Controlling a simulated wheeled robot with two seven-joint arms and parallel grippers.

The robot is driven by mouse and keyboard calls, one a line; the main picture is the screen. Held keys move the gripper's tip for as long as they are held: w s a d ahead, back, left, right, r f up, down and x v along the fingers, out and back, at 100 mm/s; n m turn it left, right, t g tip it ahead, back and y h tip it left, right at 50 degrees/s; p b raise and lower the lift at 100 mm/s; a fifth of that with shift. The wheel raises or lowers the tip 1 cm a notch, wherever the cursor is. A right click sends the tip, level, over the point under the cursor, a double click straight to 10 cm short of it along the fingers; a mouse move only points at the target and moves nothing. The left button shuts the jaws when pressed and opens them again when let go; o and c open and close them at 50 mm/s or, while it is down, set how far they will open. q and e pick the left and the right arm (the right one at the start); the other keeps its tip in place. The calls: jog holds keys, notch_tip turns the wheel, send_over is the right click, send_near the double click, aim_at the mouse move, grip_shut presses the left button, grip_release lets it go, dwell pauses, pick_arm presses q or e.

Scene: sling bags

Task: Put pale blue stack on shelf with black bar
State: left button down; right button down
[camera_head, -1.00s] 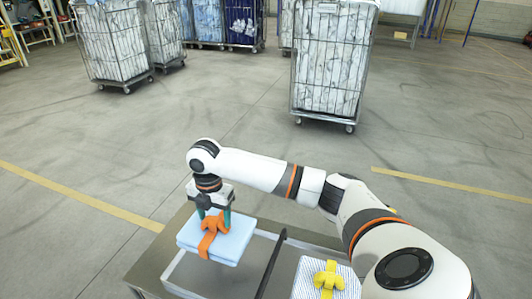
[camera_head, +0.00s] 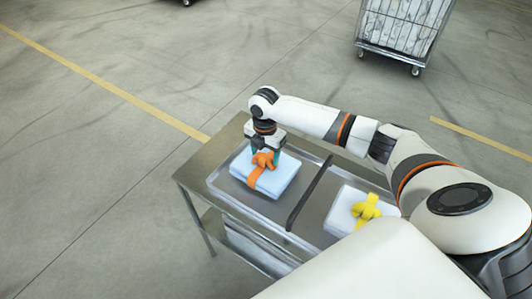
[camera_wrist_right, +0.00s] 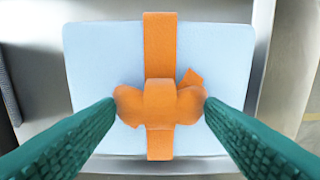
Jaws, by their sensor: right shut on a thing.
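The pale blue stack (camera_head: 271,180) is a flat folded bundle tied with an orange ribbon and bow. My right gripper (camera_head: 264,155) is shut on the bow from above; the right wrist view shows its green fingertips (camera_wrist_right: 160,98) pinching both sides of the bow (camera_wrist_right: 158,106). The stack is over the left part of the tray-like top shelf (camera_head: 219,171), left of the black bar (camera_head: 308,193). I cannot tell whether its underside touches the shelf. My left gripper is not in view.
A white stack with a yellow bow (camera_head: 366,209) is right of the bar, partly hidden by my arm. The metal cart (camera_head: 190,172) has a lower level (camera_head: 240,243). A caged trolley (camera_head: 402,33) stands at the back right. The floor at left is clear.

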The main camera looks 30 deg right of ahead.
jog(key=shift+f, duration=0.75)
jog(key=shift+c, duration=1.6)
grip_release()
jog(key=shift+s+f, duration=0.1)
jog(key=shift+f, duration=0.05)
notch_tip(320, 180, up, 12)
jog(key=b, duration=0.1)
